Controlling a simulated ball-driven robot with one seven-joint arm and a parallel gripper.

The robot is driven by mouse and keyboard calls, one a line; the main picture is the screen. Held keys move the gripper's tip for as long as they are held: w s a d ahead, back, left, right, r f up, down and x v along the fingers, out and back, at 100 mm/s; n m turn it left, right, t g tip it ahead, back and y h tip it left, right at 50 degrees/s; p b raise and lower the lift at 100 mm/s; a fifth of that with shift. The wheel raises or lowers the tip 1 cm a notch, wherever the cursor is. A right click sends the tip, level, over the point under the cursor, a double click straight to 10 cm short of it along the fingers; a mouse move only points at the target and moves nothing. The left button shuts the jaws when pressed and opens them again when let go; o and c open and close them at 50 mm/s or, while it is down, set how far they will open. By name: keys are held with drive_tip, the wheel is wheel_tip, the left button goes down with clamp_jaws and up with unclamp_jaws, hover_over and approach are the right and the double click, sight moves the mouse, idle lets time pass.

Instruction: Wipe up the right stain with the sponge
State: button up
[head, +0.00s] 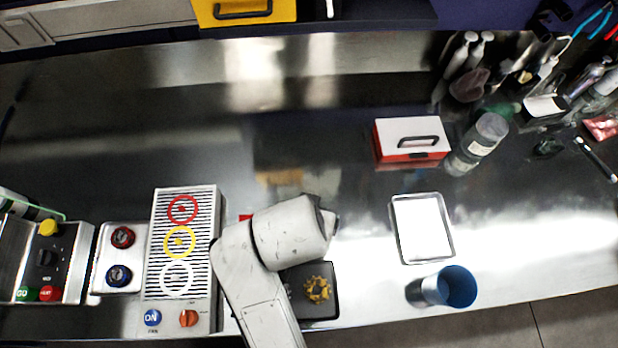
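I cannot make out a sponge for certain. A faint tan patch (280,177) shows on the metal bench top beyond my arm; I cannot tell if it is a stain or a reflection. No other clear stain shows. My white arm reaches in from the front edge and bends over the middle of the bench. My gripper is not visible; the arm link hides the bench under it. A small red piece (245,217) peeks out at the arm's left side.
A ribbed panel with coloured rings (152,245) and a knob plate (121,257) stand left. A black plate with a yellow-brown knob (317,289) sits right beside my arm.

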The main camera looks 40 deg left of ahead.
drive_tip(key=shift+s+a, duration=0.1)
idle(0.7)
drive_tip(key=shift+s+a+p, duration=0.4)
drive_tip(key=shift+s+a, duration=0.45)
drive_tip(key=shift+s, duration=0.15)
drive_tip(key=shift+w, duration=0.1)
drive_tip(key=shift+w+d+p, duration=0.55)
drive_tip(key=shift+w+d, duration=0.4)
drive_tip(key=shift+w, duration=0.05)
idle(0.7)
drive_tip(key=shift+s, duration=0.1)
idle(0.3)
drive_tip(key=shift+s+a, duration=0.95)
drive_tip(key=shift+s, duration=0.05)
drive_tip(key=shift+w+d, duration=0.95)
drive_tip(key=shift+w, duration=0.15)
